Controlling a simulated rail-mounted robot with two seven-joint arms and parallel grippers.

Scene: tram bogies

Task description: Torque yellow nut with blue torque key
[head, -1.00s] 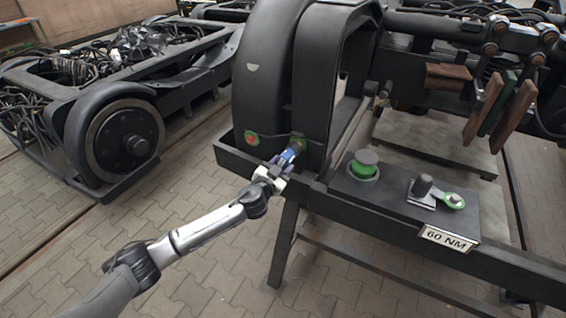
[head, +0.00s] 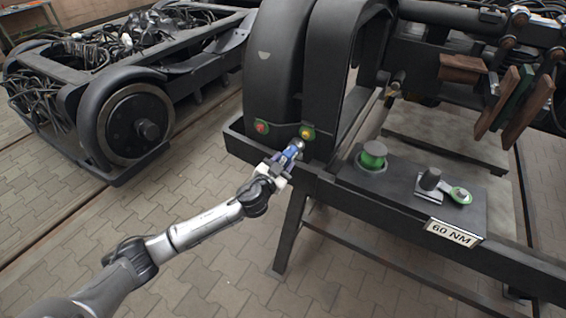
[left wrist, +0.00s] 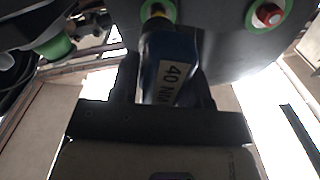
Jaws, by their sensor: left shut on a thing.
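The yellow nut (head: 307,132) sits in a green ring low on the front of the black wheel cover. It also shows at the top of the left wrist view (left wrist: 157,10). My left gripper (head: 281,162) is shut on the blue torque key (head: 293,149), just below and in front of the nut. In the left wrist view the key (left wrist: 178,52) lies between my fingers (left wrist: 170,88) with a "40 NM" label. Its head points at the yellow nut, with a small gap in the head view. My right gripper is not in view.
A red nut (head: 262,126) in a green ring is left of the yellow one. On the right, a dark bench plate (head: 400,195) holds a green-banded cylinder (head: 373,155), a green-ended tool (head: 459,195) and a "60 NM" sign (head: 453,233). Another bogie (head: 120,90) stands at left.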

